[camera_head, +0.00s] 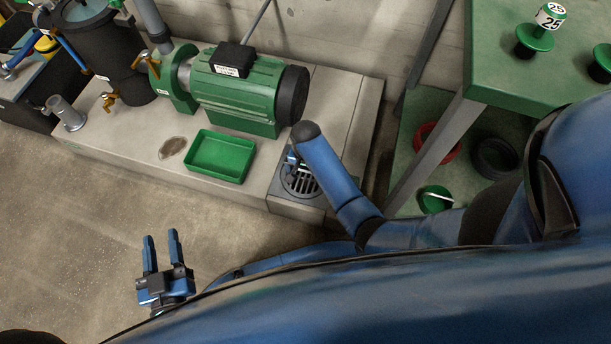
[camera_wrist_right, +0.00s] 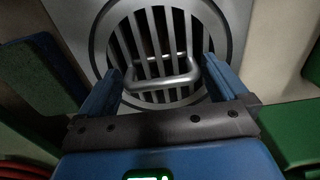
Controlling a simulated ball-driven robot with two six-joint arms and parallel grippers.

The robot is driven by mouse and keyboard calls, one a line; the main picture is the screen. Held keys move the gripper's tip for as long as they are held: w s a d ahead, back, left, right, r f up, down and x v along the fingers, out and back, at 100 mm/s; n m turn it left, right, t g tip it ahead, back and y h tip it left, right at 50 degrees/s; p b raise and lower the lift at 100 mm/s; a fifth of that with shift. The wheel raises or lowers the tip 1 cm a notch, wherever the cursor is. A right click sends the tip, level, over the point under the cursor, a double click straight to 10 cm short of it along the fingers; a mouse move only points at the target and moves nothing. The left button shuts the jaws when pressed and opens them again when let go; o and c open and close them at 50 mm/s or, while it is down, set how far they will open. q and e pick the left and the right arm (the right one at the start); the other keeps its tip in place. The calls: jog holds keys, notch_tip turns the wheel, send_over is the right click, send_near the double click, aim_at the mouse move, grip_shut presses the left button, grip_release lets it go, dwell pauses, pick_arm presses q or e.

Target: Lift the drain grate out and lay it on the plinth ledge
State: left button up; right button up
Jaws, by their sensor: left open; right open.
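The drain grate (camera_head: 301,183) is a round, slotted metal disc set in a square metal surround at the right front of the concrete plinth. It also shows in the right wrist view (camera_wrist_right: 152,40), with a raised bar handle (camera_wrist_right: 165,79) across it. My right gripper (camera_wrist_right: 165,84) is open over the grate, with one finger on each side of the handle. In the head view my right arm hides part of the grate and most of that gripper (camera_head: 294,160). My left gripper (camera_head: 161,240) is open and empty above the floor at the lower left. The plinth ledge (camera_head: 130,150) is pale concrete.
A green tray (camera_head: 221,156) stands on the plinth left of the grate, beside a brown stain (camera_head: 172,148). A green pump motor (camera_head: 238,88) stands behind it. A metal flanged pipe (camera_head: 66,112) stands at the left end. A green bench (camera_head: 545,75) is at the right.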

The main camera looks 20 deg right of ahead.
jog(key=shift+c, duration=0.3)
jog(key=c, duration=1.1)
jog(key=shift+r, duration=0.25)
notch_tip(320, 180, up, 20)
jog(key=p, duration=1.1)
jog(key=shift+f+p, duration=0.15)
jog(key=shift+p, duration=0.2)
